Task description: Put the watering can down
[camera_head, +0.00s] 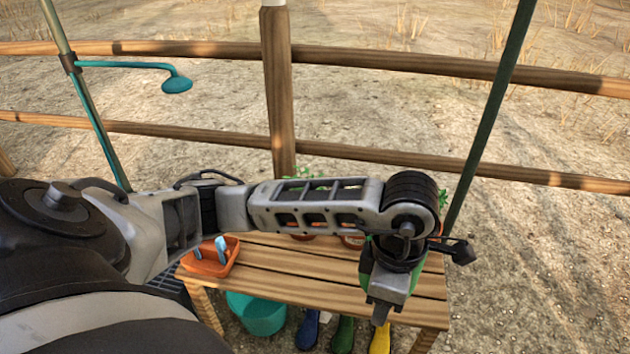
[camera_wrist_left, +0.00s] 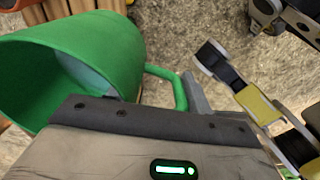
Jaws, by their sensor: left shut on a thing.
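The green watering can (camera_wrist_left: 70,75) fills the upper left of the left wrist view, its wide opening tilted towards the camera and its handle (camera_wrist_left: 178,92) to the right. My left gripper (camera_head: 381,312) is shut on the can, at the handle side. In the head view only green slivers of the can (camera_head: 366,277) show around my wrist, near the right end of the wooden bench (camera_head: 300,275). My wrist hides most of it, so I cannot tell whether its base touches the bench. My right gripper is not in view.
An orange tray (camera_head: 212,262) with blue-handled tools stands at the bench's left end. Potted plants (camera_head: 353,240) stand behind my arm. A teal bucket (camera_head: 258,314) and coloured boots (camera_head: 342,336) are below. Dark green posts (camera_head: 490,110) and a wooden fence rise behind. The bench's front middle is clear.

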